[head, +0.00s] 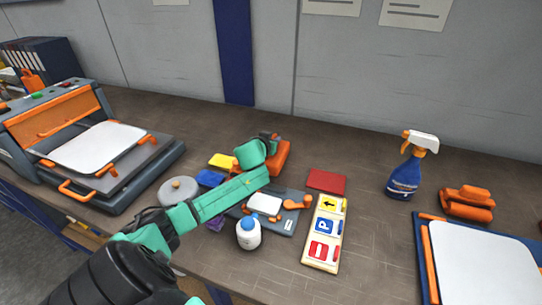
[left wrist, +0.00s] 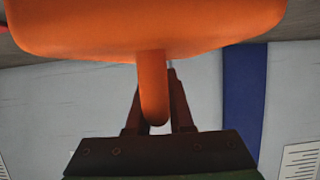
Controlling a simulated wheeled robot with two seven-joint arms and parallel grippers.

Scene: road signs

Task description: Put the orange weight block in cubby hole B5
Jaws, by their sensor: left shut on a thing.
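My left gripper (head: 273,146) is over the middle of the table. In the left wrist view its dark fingers (left wrist: 155,112) are shut on the narrow stem of the orange weight block (left wrist: 150,28). The block's wide, rounded orange body fills the top of that view. In the head view the orange block (head: 283,157) shows partly behind the gripper, near the yellow and blue pads; I cannot tell whether it touches the table. No cubby holes are in view. My right gripper is not in view.
A press (head: 60,135) stands at the left. Around my left arm are a grey round weight (head: 178,190), a white bottle (head: 248,234), a sign board (head: 324,236) and a red pad (head: 326,181). A spray bottle (head: 405,178) and orange tool (head: 467,204) stand right. The table's back strip is clear.

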